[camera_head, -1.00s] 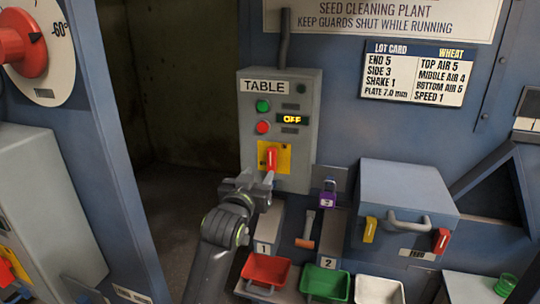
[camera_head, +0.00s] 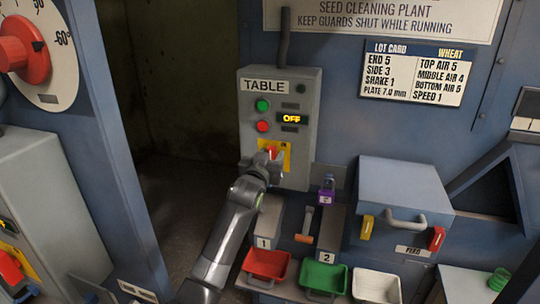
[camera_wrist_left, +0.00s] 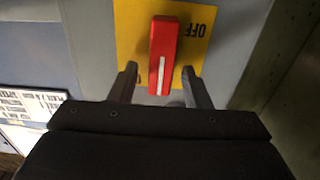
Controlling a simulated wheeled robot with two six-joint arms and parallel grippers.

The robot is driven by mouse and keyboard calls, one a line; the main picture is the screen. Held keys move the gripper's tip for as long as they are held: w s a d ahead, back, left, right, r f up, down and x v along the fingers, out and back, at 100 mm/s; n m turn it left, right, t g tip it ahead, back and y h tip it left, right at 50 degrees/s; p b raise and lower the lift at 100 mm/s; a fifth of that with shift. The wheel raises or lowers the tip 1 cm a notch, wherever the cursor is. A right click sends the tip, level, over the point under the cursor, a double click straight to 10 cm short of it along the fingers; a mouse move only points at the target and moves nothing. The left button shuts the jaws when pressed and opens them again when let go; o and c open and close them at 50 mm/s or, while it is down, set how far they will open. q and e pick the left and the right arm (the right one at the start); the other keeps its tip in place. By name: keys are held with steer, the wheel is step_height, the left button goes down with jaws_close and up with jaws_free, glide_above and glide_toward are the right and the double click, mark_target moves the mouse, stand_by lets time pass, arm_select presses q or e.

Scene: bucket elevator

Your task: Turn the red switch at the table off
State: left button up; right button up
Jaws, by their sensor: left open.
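The grey TABLE box (camera_head: 300,85) stands upright at the middle of the head view, with a lit OFF display (camera_head: 292,118). The red switch (camera_head: 272,152) sits on a yellow plate (camera_head: 287,157) low on this box, partly hidden by my left gripper (camera_head: 262,160). In the left wrist view the red switch (camera_wrist_left: 163,50) has a white line along its handle and lies lengthwise between the two open fingers of my left gripper (camera_wrist_left: 159,75). Small gaps show on both sides. An upside-down OFF label (camera_wrist_left: 202,27) is right of the handle. My right gripper is out of view.
A green button (camera_head: 262,105) and a red button (camera_head: 262,126) are above the switch. A purple padlock (camera_head: 327,191) hangs at the lower right. Red (camera_head: 267,265), green (camera_head: 323,278) and white (camera_head: 377,287) bins stand below. A dark opening (camera_head: 180,100) is at the left.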

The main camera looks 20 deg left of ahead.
arm_select(q)
jaws_close()
stand_by(0.3)
steer(key=shift+a+f+n+b, duration=0.3)
steer(key=shift+n+b, duration=0.05)
steer(key=shift+n, duration=2.65)
steer(key=shift+a+f+n+b, duration=0.35)
steer(key=shift+n, duration=2.65)
steer(key=shift+a+f+n+b, duration=0.3)
steer(key=shift+n+b, duration=0.05)
steer(key=shift+n, duration=2.65)
jaws_free()
